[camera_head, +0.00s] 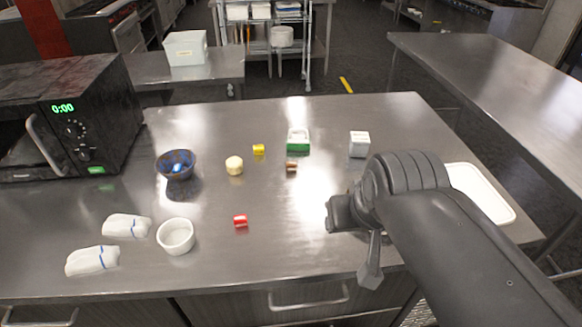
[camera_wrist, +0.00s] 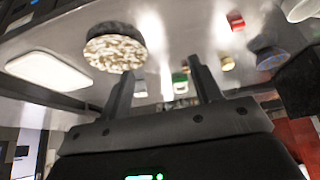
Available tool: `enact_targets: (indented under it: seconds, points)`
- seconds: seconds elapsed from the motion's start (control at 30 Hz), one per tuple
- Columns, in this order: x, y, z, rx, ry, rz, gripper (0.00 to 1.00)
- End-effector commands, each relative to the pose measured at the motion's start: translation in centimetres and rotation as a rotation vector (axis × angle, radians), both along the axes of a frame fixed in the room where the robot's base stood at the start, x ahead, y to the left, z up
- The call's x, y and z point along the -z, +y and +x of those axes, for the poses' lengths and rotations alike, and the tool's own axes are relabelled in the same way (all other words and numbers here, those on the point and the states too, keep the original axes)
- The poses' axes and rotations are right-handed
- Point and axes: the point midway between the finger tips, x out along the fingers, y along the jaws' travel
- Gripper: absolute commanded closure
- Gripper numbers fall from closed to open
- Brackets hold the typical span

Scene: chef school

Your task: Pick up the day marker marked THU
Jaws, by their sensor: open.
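Small colored blocks lie on the steel table: a brown one (camera_head: 291,167), a yellow one (camera_head: 258,149) and a red one (camera_head: 240,221). No lettering can be read on any of them, so I cannot tell which is marked THU. My gripper (camera_head: 371,272) is above the right front of the table, to the right of and nearer than the blocks. In the wrist view my gripper (camera_wrist: 160,68) is open, with nothing between its fingers.
A green and white box (camera_head: 298,142) and a white cube (camera_head: 359,145) stand behind. A white tray (camera_head: 481,194) is right. A mottled round thing (camera_wrist: 113,52) is near my gripper.

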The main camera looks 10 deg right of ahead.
Motion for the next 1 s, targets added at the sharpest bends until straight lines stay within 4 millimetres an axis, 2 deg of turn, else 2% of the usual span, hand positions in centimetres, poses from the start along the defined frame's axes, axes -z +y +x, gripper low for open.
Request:
enact_targets:
  seconds: [0.17,0.27,0.43,0.63,0.87,1.0]
  points:
    - [-0.8,0.1,1.5,-0.001,0.022,0.002,0.42]
    - [-1.8,0.3,3.7,-0.003,0.053,0.003,0.42]
    - [-3.1,0.7,8.7,-0.005,0.114,0.005,0.42]
    - [-3.6,1.3,14.8,-0.007,0.185,0.007,0.42]
    - [-2.4,2.3,22.0,-0.009,0.268,0.006,0.42]
    - [-0.7,2.9,26.3,-0.010,0.318,0.006,0.42]
